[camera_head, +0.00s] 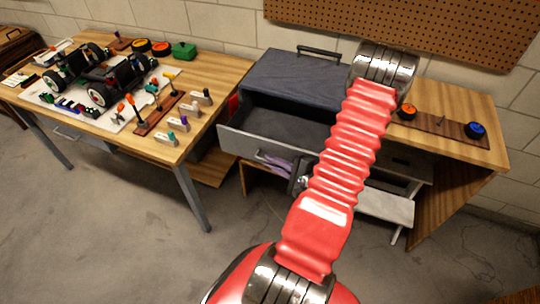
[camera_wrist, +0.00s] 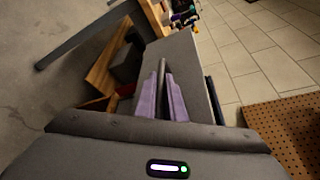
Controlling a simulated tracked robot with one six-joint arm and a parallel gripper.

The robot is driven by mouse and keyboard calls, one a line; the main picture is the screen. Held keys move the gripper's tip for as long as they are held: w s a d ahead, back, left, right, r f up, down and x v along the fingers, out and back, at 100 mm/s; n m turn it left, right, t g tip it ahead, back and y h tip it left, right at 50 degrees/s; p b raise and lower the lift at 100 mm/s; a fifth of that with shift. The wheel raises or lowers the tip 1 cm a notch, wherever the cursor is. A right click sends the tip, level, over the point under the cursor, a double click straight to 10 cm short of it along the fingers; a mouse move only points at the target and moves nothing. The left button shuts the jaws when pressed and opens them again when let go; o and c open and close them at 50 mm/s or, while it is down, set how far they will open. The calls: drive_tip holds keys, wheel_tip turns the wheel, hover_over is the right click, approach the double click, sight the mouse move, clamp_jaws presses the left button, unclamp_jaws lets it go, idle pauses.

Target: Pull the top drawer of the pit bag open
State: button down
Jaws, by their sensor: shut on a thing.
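The pit bag (camera_head: 292,75) is a dark grey case with a black top handle, standing on the wooden bench. Its top drawer (camera_head: 238,143) is slid out toward me, and its dark inside shows. My gripper (camera_head: 270,161) has purple fingers and is shut on the drawer handle (camera_head: 261,155) at the drawer's front. In the wrist view, my gripper (camera_wrist: 162,90) closes on a dark bar, with the grey drawer front (camera_wrist: 195,65) just behind. My red arm hides the right part of the drawer and bag.
A workbench (camera_head: 225,75) at left carries an RC car (camera_head: 110,82) and small tools. At right, a brown rack (camera_head: 455,127) with an orange and a blue wheel lies on the bench. A pale panel (camera_head: 385,205) juts out below. Open floor lies in front.

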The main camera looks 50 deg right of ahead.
drive_tip(key=shift+a, duration=0.3)
drive_tip(key=c, duration=2.1)
unclamp_jaws()
drive_tip(key=shift+d, duration=0.1)
drive_tip(key=shift+s, duration=0.1)
drive_tip(key=shift+s, duration=0.1)
drive_tip(key=shift+v, duration=6.8)
